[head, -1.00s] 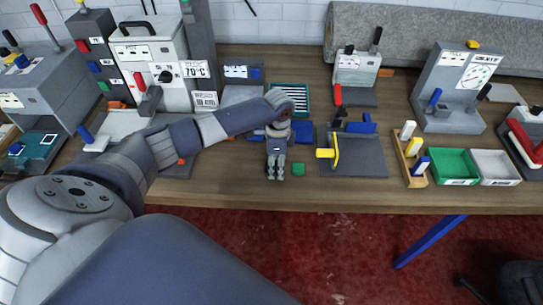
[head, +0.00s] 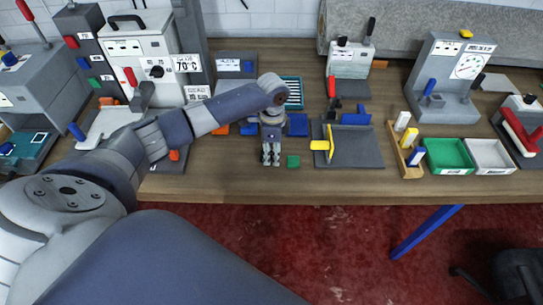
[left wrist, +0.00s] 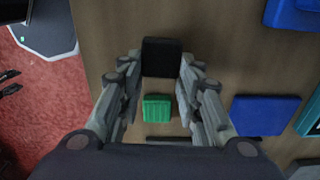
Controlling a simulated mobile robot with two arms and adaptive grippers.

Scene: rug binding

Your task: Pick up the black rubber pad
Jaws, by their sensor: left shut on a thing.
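The black rubber pad (left wrist: 161,57) is a small dark square between the fingertips of my left gripper in the left wrist view. My left gripper (left wrist: 161,62) is shut on it, one finger at each side. In the head view my left gripper (head: 271,158) points down over the front part of the workbench, just left of a small green block (head: 293,161). I cannot make out the pad in the head view. My right gripper is in neither view.
The green block also shows between my fingers in the left wrist view (left wrist: 157,108). A grey board with a yellow handle (head: 350,148) lies to the right. A blue block (head: 297,124) is behind. The bench's front edge (head: 300,198) is close.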

